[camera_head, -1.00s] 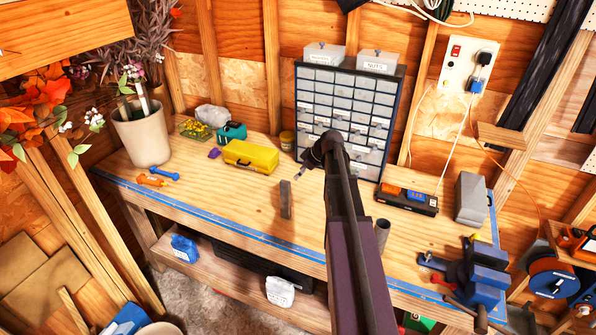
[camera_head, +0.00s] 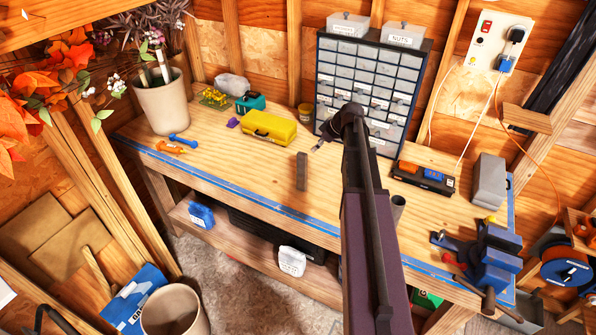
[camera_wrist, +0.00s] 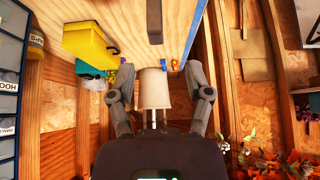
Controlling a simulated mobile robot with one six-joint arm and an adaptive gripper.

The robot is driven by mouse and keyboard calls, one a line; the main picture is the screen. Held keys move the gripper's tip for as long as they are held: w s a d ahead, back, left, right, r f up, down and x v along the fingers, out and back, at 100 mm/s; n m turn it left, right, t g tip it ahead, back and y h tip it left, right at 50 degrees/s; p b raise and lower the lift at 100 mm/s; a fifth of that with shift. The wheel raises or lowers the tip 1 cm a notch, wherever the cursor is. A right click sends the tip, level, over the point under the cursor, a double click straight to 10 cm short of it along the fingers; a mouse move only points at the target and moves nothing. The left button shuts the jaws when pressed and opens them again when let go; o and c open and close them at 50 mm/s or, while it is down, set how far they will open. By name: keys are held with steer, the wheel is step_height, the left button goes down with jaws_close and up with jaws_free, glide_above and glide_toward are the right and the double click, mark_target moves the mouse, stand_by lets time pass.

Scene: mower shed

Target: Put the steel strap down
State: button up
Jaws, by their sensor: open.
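The steel strap, a short dark grey bar (camera_head: 302,171), lies on the wooden workbench (camera_head: 265,187) near its blue front edge. It also shows at the top of the wrist view (camera_wrist: 155,20), cut off by the picture's edge. My gripper (camera_head: 318,146) is above the bench, apart from the strap, on the drawer-cabinet side of it in the head view. In the wrist view my gripper (camera_wrist: 160,92) has its two fingers spread wide with nothing held between them.
A yellow toolbox (camera_head: 270,128), a plant pot (camera_head: 162,103) and a drawer cabinet (camera_head: 345,75) stand along the back. A blue vise (camera_head: 495,256) is at the right end. Bare bench top surrounds the strap.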

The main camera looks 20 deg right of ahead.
steer(key=s+a+f+m+g+h, duration=0.1)
steer(key=s+a+m+g+h, duration=0.1)
steer(key=s+a, duration=0.8)
steer(key=s+a+f+m+g+h, duration=0.2)
steer(key=s+a+m, duration=0.3)
steer(key=s+a, duration=0.5)
steer(key=a+g, duration=0.1)
steer(key=a, duration=0.5)
steer(key=shift+s, duration=0.3)
steer(key=shift+f, duration=0.1)
step_height(320, 180, down, 15)
steer(key=b, duration=1.5)
steer(key=shift+f, duration=0.2)
